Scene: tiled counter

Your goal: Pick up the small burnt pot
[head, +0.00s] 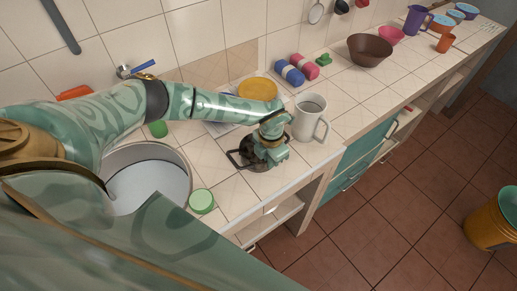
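The small burnt pot (247,153) sits on the tiled counter near its front edge, dark, with a looped handle showing on its left side. My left gripper (273,154) is right over the pot, pointing down at its right part, and hides much of it. The fingertips are too small and covered to tell whether they are open or closed on the pot. My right gripper is not in view.
A white mug (309,119) stands close to the right of my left gripper. A tray with a yellow round item (258,89) lies behind. A round sink (150,182) and green-lidded jar (201,201) are at left. A brown bowl (369,49) stands farther right.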

